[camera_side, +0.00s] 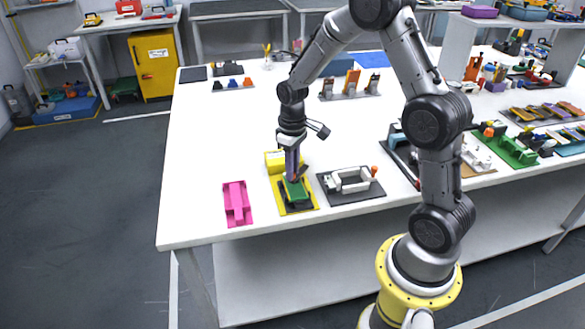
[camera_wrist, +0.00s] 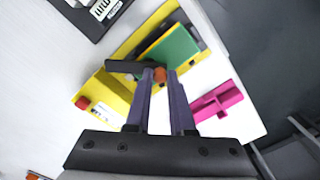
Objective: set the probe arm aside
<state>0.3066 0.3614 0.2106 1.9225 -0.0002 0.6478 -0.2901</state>
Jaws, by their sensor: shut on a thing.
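The yellow fixture (camera_side: 279,189) sits near the front edge of the white table and also shows in the wrist view (camera_wrist: 143,42). A green block (camera_wrist: 172,50) lies in it; it also shows in the side view (camera_side: 295,190). The probe arm (camera_wrist: 126,67) is a dark bar with an orange knob (camera_wrist: 159,76), lying across the near end of the fixture. My gripper (camera_wrist: 164,76) has its purple fingers closed at the knob, holding the probe arm. In the side view my gripper (camera_side: 293,178) is low over the fixture. Whether the bar touches the fixture is unclear.
A pink cradle (camera_side: 237,204) stands just left of the fixture. A yellow box with a red button (camera_wrist: 100,100) adjoins the fixture. A dark plate with a white clamp (camera_side: 350,183) is close on the right. Bare table lies left and behind.

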